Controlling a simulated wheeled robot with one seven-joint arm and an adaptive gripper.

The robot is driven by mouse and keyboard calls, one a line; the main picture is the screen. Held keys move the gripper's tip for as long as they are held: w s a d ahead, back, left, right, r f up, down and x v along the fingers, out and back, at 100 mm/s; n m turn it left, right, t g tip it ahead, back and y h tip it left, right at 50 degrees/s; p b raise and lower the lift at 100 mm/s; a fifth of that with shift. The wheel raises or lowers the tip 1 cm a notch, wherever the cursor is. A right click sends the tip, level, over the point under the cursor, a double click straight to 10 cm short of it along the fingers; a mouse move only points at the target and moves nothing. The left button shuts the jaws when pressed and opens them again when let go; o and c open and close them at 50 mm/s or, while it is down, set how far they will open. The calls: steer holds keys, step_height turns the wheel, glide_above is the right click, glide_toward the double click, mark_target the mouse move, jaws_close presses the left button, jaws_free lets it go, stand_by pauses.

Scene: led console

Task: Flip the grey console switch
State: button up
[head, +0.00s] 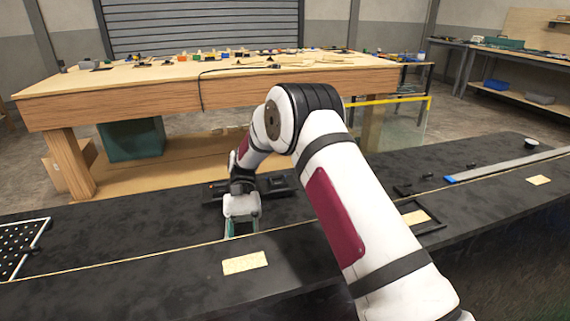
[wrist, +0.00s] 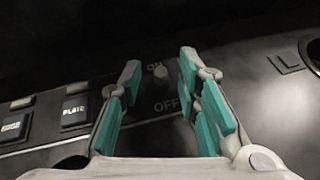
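The dark console (wrist: 270,95) fills much of the wrist view, with the labels ON and OFF on its face. A small grey knob that looks like the grey console switch (wrist: 162,77) shows at the ON label, above OFF in the picture. My gripper (wrist: 160,66) is open, its teal-padded fingers apart on either side of the switch and labels, with nothing held. I cannot tell how far the fingertips are from the panel. In the head view my gripper (head: 241,228) points down at the black bench, and the console (head: 278,186) shows dark beside it, partly hidden by my arm.
Square buttons, one marked PLAID (wrist: 75,112), lie left of the switch in the wrist view. On the black bench (head: 110,235) are a perforated tray (head: 20,246), a tan card (head: 245,262) and a long grey bar (head: 505,163). A wooden workbench (head: 160,85) stands behind.

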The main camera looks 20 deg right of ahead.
steer(key=shift+s+r+t+p, duration=0.35)
steer(key=shift+r+t+p, duration=0.15)
steer(key=shift+t+p, duration=0.35)
steer(key=shift+s+r+n+t+p, duration=0.15)
steer(key=shift+s+n+t+p, duration=0.25)
steer(key=shift+t+p, duration=0.85)
steer(key=t+p, duration=0.1)
steer(key=s+t, duration=0.1)
steer(key=t, duration=0.1)
steer(key=t+p, duration=0.1)
steer(key=shift+s+t+h+p, duration=0.3)
steer(key=shift+s+p, duration=0.05)
steer(key=shift+s, duration=0.05)
steer(key=s+p+v, duration=0.1)
steer(key=v, duration=1.3)
steer(key=s+d+r+t+p, duration=0.1)
steer(key=s+d+r+t, duration=0.1)
steer(key=s+r, duration=0.3)
steer(key=s+d+r+n+t+h+p, duration=0.1)
steer(key=s+d+r+t+p, duration=0.1)
steer(key=s+r, duration=0.3)
steer(key=shift+s+d+r, duration=0.35)
steer(key=shift+d+r, duration=0.45)
steer(key=shift+r, duration=1.45)
